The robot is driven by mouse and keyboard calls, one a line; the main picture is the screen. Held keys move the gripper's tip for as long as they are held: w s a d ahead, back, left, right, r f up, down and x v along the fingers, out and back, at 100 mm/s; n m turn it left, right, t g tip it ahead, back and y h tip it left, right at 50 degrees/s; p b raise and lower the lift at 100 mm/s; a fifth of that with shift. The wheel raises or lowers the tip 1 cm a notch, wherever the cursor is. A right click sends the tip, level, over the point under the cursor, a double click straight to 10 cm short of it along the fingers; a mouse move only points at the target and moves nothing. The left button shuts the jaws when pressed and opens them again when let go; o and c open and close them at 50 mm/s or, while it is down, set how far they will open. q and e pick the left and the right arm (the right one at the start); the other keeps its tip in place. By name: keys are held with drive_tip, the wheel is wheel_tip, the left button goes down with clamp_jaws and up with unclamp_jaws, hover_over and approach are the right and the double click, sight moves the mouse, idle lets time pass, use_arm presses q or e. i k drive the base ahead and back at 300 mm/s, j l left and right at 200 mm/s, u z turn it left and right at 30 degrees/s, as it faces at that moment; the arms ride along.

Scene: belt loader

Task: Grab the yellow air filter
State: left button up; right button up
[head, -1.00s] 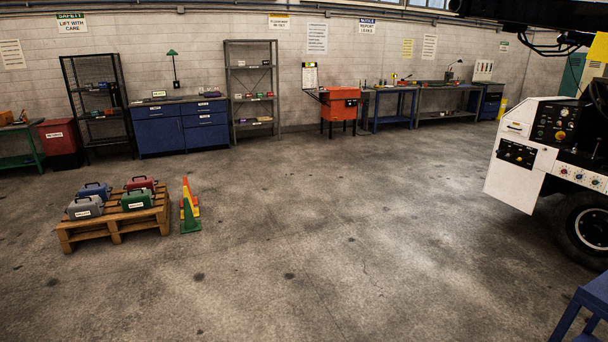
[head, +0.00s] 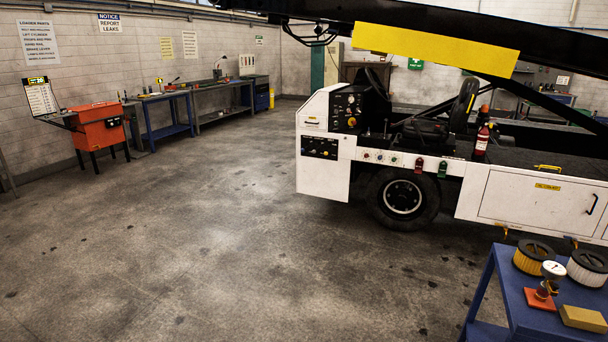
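A round air filter with a black top ring and yellow pleated sides (head: 530,265) stands on a blue cart (head: 507,300) at the lower right of the head view. A similar round filter with white pleated sides (head: 586,274) stands to its right, partly cut off by the frame edge. Neither of my grippers is in view.
The cart also holds a gauge (head: 553,270), an orange block (head: 540,299) and a flat yellow block (head: 583,319). A white belt loader (head: 490,192) stands behind the cart. An orange parts washer (head: 99,126) and workbenches line the left wall. Open concrete floor fills the middle.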

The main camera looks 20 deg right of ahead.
sight(530, 255)
drive_tip(key=i+l+z, duration=0.1)
drive_tip(key=i+z, duration=0.35)
drive_tip(key=i+j+z, duration=0.2)
drive_tip(key=i+z, duration=0.25)
drive_tip(key=i, duration=0.2)
drive_tip(key=i+j+z, duration=0.3)
drive_tip(key=i+z, duration=0.15)
drive_tip(key=i, duration=0.1)
